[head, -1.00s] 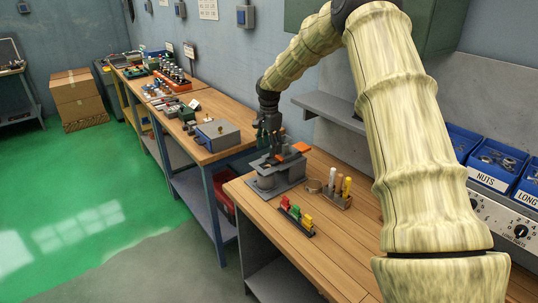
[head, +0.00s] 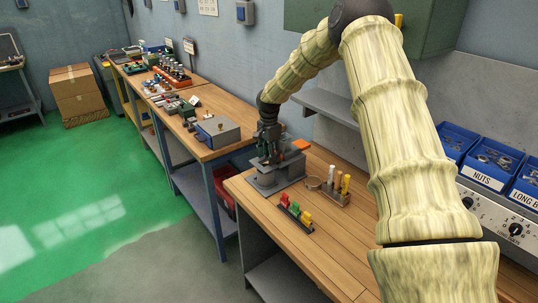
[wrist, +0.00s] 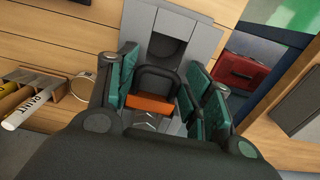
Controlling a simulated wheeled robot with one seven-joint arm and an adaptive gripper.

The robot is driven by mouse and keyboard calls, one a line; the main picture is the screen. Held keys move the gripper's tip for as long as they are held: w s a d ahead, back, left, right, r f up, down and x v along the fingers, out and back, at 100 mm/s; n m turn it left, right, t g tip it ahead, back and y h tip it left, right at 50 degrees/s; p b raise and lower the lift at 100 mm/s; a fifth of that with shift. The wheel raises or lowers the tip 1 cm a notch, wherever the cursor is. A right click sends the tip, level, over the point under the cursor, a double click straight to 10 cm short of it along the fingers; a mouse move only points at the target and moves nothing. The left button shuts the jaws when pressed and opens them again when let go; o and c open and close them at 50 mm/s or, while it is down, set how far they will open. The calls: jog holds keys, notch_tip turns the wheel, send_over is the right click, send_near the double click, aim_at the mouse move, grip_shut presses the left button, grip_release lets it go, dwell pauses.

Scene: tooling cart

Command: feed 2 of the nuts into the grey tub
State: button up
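The nuts are small metal pieces in a blue bin labelled NUTS (head: 489,166) at the right of the head view. My gripper (head: 268,156) is at a grey fixture (head: 266,182) on the near bench, far left of that bin. In the wrist view my gripper (wrist: 158,95) has its green-padded fingers apart. Between them are a dark rounded frame and an orange piece (wrist: 150,104); I cannot tell whether the fingers touch them. I cannot pick out a separate grey tub with certainty.
A rack with red, green and yellow pieces (head: 294,213) stands near the bench's front edge. A holder with upright markers (head: 338,187) and a ring (head: 313,183) are right of the fixture. A second bench (head: 200,150) carries a grey box (head: 218,132).

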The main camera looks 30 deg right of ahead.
jog(key=c, duration=0.3)
jog(key=a, duration=0.9)
jog(key=shift+s+a, duration=0.25)
jog(key=shift+a, duration=0.05)
jog(key=shift+c, duration=0.2)
jog(key=o, duration=1.1)
jog(key=shift+a, duration=0.1)
jog(key=shift+o, duration=0.2)
jog(key=shift+w+a, duration=0.1)
jog(key=shift+a, duration=0.1)
notch_tip(320, 180, up, 12)
